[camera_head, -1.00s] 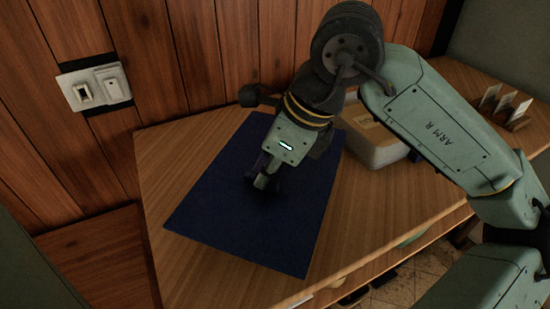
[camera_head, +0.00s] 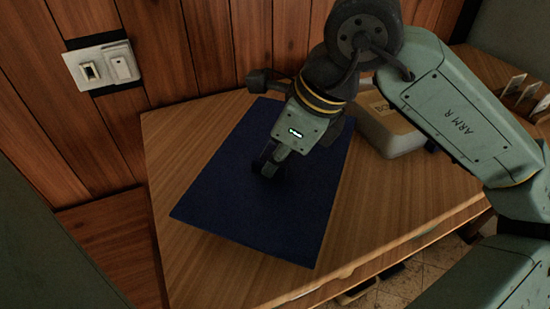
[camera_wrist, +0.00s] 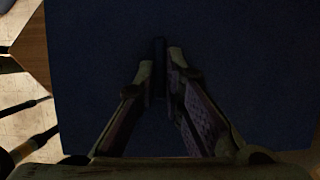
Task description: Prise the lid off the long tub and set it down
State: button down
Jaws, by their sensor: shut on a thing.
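A pale tub (camera_head: 402,142) with a tan label on top stands at the back right of the wooden table. My arm hides part of it, so I cannot tell whether its lid is on. My gripper (camera_head: 268,167) points down over a dark blue mat (camera_head: 225,190), left of the tub and apart from it. In the wrist view, my gripper's fingers (camera_wrist: 158,68) are closed around a narrow dark thing (camera_wrist: 158,50). It is too dark to tell what this is, or whether it touches the mat.
A small rack with white cards (camera_head: 525,93) is at the far right. The table's front edge drops to a tiled floor.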

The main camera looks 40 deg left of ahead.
aim_at(278, 178)
jog(key=shift+f+b, duration=2.5)
jog(key=shift+f, duration=0.35)
jog(key=c, duration=1.6)
grip_release()
jog(key=shift+r, duration=0.1)
jog(key=v, duration=1.2)
